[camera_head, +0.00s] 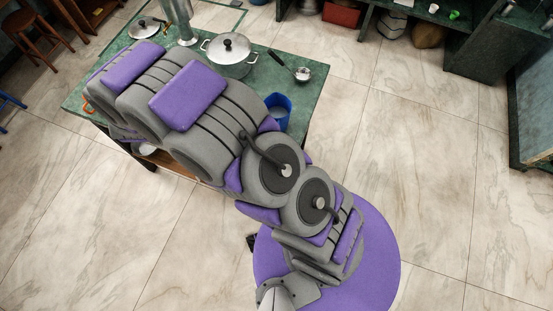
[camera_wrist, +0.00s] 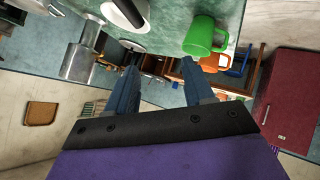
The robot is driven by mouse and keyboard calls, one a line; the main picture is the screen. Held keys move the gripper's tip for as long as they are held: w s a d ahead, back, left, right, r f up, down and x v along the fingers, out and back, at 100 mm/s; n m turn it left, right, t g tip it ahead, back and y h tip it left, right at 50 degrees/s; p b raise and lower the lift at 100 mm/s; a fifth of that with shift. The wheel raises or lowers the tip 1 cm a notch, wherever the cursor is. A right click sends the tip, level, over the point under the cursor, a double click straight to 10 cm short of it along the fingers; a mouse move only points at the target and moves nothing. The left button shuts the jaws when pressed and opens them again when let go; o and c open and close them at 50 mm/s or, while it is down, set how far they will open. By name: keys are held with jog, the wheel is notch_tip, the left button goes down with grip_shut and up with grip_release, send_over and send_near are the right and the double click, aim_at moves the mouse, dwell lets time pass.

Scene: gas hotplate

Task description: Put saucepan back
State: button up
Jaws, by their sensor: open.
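In the head view, a small silver pan (camera_head: 302,73) with a long dark handle lies at the right edge of the green table. A lidded silver pot (camera_head: 230,55) stands left of it, and a smaller lidded pan (camera_head: 144,27) is at the far left. I cannot tell which is the task's saucepan. In the wrist view, my gripper (camera_wrist: 159,68) is open, with two blue fingers apart and nothing held between them. A pale round vessel (camera_wrist: 122,12) with a dark handle is at the top of that view. In the head view my arm hides the gripper and part of the table.
A blue container (camera_head: 278,106) sits by the green table's (camera_head: 318,90) near right corner. In the wrist view, a green mug (camera_wrist: 203,37) and orange mug (camera_wrist: 213,62) are close to the right finger. A metal cylinder (camera_wrist: 80,58) is left. Tiled floor (camera_head: 410,190) is clear at right.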

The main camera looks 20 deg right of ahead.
jog(key=s+d+r+m+g+y, duration=0.1)
jog(key=s+d+r+g+y, duration=0.15)
jog(key=s+d+r, duration=0.35)
jog(key=s+d+r+m+g+y, duration=0.1)
jog(key=s+d+r+g, duration=0.25)
jog(key=s+r, duration=0.45)
jog(key=s+d+r+m+g+h, duration=0.2)
jog(key=s+d, duration=0.8)
jog(key=s, duration=0.5)
jog(key=s+d+r+m+g+h, duration=0.2)
jog(key=s+d, duration=0.8)
jog(key=s, duration=0.5)
jog(key=shift+s+d+r+m+g, duration=0.15)
jog(key=shift+d+r+m+g, duration=0.1)
jog(key=shift+r+m+g, duration=0.7)
jog(key=shift+f+n, duration=0.1)
jog(key=shift+n, duration=0.15)
jog(key=shift+f+b, duration=0.3)
jog(key=shift+b, duration=0.05)
